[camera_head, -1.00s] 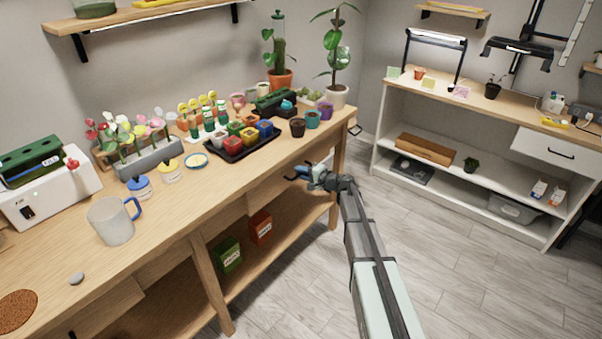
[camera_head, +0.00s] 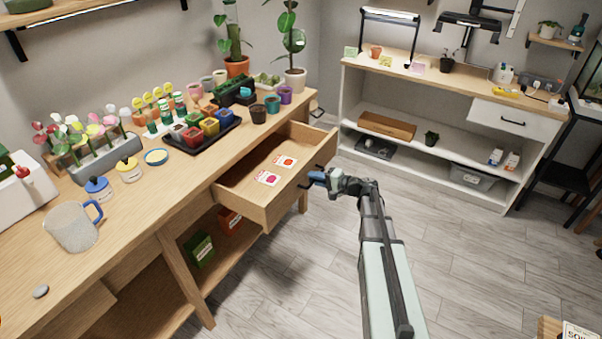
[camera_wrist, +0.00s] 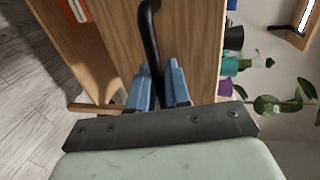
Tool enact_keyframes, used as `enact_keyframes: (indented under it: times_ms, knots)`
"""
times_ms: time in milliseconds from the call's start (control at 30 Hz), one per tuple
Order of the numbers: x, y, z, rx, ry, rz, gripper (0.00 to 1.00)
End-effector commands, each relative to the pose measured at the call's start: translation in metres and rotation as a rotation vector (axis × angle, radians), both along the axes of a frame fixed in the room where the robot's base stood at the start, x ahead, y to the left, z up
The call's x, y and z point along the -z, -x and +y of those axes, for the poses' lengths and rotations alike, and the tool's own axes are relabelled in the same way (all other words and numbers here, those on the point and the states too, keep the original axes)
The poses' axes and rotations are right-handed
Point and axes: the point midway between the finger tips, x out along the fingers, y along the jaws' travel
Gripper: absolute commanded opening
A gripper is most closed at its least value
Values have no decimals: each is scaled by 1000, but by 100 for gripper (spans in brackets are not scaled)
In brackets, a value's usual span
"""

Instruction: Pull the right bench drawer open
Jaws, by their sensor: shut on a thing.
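The right bench drawer (camera_head: 240,195) stands well out from the wooden bench (camera_head: 140,215). Two seed packets, one with a red picture (camera_head: 285,160) and one with a pink picture (camera_head: 267,178), lie flat inside it. My gripper (camera_head: 316,177) is at the drawer's front face. In the wrist view, its blue fingers (camera_wrist: 158,88) are shut on the black drawer handle (camera_wrist: 150,40), which passes between them.
Green (camera_head: 199,249) and red boxes (camera_head: 229,220) stand on the shelf under the bench. Pots, a black tray (camera_head: 205,135) and a mug (camera_head: 73,226) stand on the benchtop. A white shelf unit (camera_head: 350,105) stands at the back.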

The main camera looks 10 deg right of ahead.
Motion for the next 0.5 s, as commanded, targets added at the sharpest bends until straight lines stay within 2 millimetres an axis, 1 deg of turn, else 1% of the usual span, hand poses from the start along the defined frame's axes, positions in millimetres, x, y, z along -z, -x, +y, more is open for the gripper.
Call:
enact_keyframes:
  times_ms: [33, 200, 333, 500]
  knots:
    - [0, 7, -6, 2, 0, 0, 0]
    - [0, 19, -18, 0, 0, 0, 0]
    - [0, 24, -24, 0, 0, 0, 0]
    - [0, 26, -26, 0, 0, 0, 0]
